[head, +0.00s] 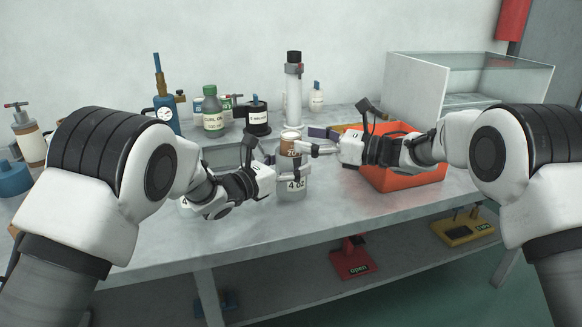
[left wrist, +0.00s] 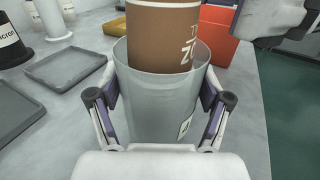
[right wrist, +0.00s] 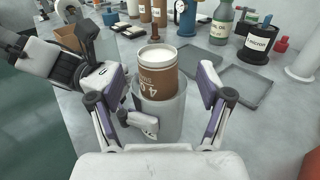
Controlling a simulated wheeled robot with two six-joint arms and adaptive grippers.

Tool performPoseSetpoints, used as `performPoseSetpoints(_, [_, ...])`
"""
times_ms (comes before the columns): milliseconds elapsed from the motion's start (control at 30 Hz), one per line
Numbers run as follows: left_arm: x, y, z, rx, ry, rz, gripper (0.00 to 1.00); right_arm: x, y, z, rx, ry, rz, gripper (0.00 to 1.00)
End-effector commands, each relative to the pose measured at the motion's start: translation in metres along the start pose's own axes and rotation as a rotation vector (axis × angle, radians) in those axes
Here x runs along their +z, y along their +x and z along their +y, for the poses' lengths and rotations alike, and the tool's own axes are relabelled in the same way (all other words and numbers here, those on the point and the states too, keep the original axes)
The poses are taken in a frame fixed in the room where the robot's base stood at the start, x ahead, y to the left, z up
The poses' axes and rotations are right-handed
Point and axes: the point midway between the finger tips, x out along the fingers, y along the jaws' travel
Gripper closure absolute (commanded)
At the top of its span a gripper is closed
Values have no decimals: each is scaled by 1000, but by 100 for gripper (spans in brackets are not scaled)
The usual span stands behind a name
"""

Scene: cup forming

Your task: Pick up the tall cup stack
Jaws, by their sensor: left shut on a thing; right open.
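The brown cup stack (head: 291,137) stands upright inside a grey cylindrical holder (head: 293,188) labelled 4 oz on the table. The left wrist view shows the brown stack (left wrist: 162,35) rising above the holder's rim (left wrist: 160,85). My left gripper (head: 288,172) is shut on the holder, one finger on each side. My right gripper (head: 316,141) is open, with its fingers around the upper stack's sides. In the right wrist view the stack (right wrist: 157,80) shows a pale top and lies between the open fingers, apparently without contact. The stack's lower part is hidden in the holder.
An orange bin (head: 410,178) stands right of the holder, under my right arm. Flat grey trays (left wrist: 65,67) lie beside the holder. A green bottle (head: 212,108), a black container (head: 257,118) and a white cylinder (head: 293,95) stand at the back. A glass-sided case (head: 470,85) is at back right.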

Motion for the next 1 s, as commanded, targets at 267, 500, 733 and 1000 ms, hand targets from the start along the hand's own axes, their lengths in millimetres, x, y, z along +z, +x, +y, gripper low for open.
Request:
performPoseSetpoints(267, [0, 0, 0, 0, 0, 0, 55, -1, 43, 3, 0, 1, 2, 22])
performPoseSetpoints(500, [0, 0, 0, 0, 0, 0, 55, -1, 44, 2, -1, 2, 1, 36])
performPoseSetpoints(733, [0, 0, 0, 0, 0, 0, 55, -1, 44, 2, -1, 2, 1, 100])
performPoseSetpoints(1000, [0, 0, 0, 0, 0, 0, 55, 2, 44, 2, -1, 1, 0, 100])
